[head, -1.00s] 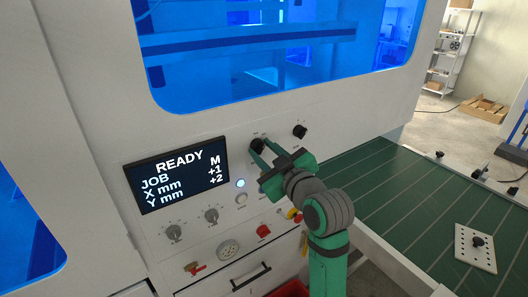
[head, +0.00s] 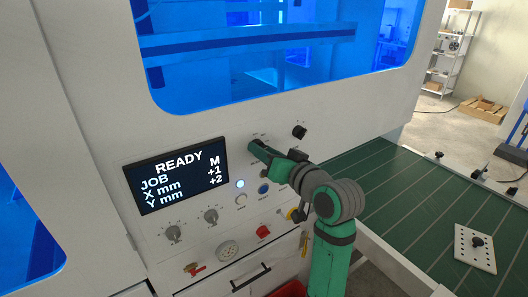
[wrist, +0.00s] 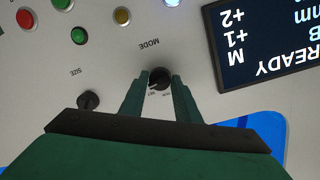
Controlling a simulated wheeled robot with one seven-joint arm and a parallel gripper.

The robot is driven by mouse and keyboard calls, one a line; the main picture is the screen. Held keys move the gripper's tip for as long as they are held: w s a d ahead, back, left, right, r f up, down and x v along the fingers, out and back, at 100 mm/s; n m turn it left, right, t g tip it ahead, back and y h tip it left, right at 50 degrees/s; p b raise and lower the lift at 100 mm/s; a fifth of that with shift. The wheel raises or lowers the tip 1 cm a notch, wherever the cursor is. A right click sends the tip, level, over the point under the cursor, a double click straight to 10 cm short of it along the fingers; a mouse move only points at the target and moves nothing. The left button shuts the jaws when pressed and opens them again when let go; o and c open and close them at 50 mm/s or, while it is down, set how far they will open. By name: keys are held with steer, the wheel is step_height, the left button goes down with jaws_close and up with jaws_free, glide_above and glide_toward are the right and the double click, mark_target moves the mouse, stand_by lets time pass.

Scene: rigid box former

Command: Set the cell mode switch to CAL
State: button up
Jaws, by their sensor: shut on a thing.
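The cell mode switch is a round black knob (wrist: 160,77) under the printed word MODE, which appears upside down in the wrist view. My gripper (wrist: 159,88) is shut on it, one green finger on each side. A pale mark shows on the knob's lower left, towards small printed labels too small to read surely. In the head view my gripper (head: 258,148) reaches the panel (head: 215,120) from the right and hides the knob. The display (head: 177,176) reads READY with an M at its right.
The black SIZE knob (head: 300,131) sits close by, right of my gripper in the head view. Below are a lit white button (head: 240,183), a blue button (head: 264,188), a red button (head: 263,231) and two grey dials (head: 211,215). A green table (head: 400,190) stands right.

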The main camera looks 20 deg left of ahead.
steer(key=shift+m, duration=0.5)
stand_by(0.3)
steer(key=o, duration=1)
steer(key=v, duration=1.1)
steer(key=shift+w, duration=0.1)
